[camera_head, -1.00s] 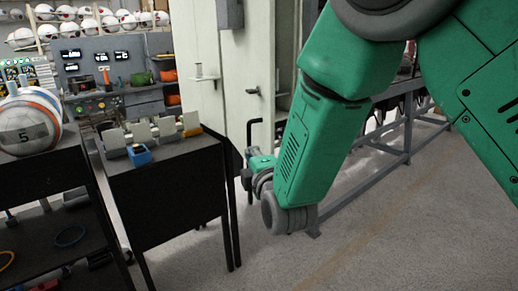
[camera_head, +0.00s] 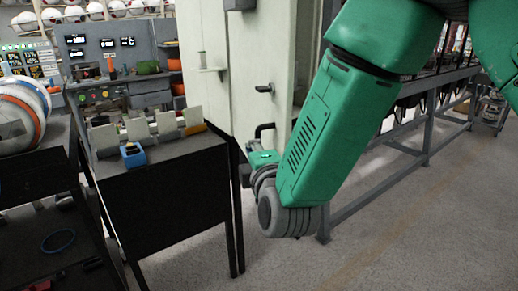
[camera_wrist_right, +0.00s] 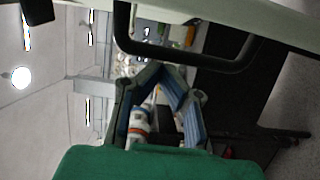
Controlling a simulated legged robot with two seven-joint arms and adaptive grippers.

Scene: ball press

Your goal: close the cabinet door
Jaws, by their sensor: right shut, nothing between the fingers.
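The pale cabinet (camera_head: 213,95) stands at the upper middle of the head view. Its pale door panel (camera_head: 250,60) carries a small dark lever (camera_head: 264,88); how far the door stands open is hard to tell. A black bar handle (camera_head: 265,127) shows just above my right wrist. My right gripper (camera_head: 244,174) is low in front of the cabinet, partly hidden by its own wrist. In the right wrist view, my right gripper (camera_wrist_right: 162,72) is shut and empty. The black handle (camera_wrist_right: 190,62) crosses just beyond its fingertips; contact is unclear. My left gripper is out of view.
A black cart (camera_head: 170,190) with upright plates and a blue block (camera_head: 133,155) stands left of my right gripper. A black shelf (camera_head: 45,175) with a ball (camera_head: 22,112) is farther left. A grey metal frame (camera_head: 385,180) runs behind my arm. Floor at right is clear.

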